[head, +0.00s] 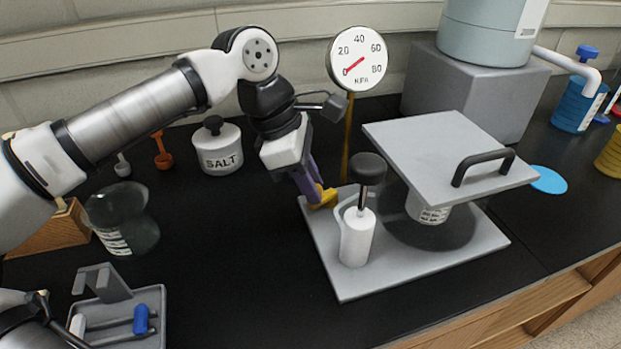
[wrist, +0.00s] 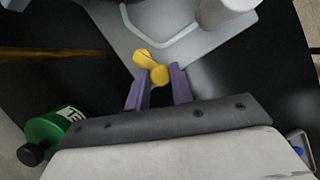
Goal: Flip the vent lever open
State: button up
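The yellow vent lever (head: 327,197) sits at the back left edge of the grey base plate (head: 360,285). In the wrist view the lever (wrist: 158,74) shows two rounded yellow lobes. My gripper (head: 316,192) reaches down to the lever from behind and left. In the wrist view its purple fingers (wrist: 160,84) stand apart, one on each side of the nearer yellow lobe. The lobe lies close to the left finger, with a small gap visible toward the right finger. I cannot tell whether the left finger touches it. The fingers partly hide the lever in the head view.
A grey lid with a black handle (head: 483,166) covers the round chamber. A gauge (head: 357,59) stands behind on a thin post. A salt jar (head: 218,148) stands left.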

grip_shut()
jog(key=shift+w+a+m+g, duration=0.15)
jog(key=shift+w+m+g, duration=0.1)
jog(key=shift+m, duration=0.45)
jog(key=shift+w+a+m+g, duration=0.1)
jog(key=shift+w+m+g, duration=0.15)
jog(key=shift+m, duration=0.45)
jog(key=o, duration=0.9)
grip_release()
jog(key=shift+b, duration=0.3)
jog(key=v, duration=1.3)
jog(key=shift+r+b, duration=0.35)
jog(key=shift+r, duration=0.05)
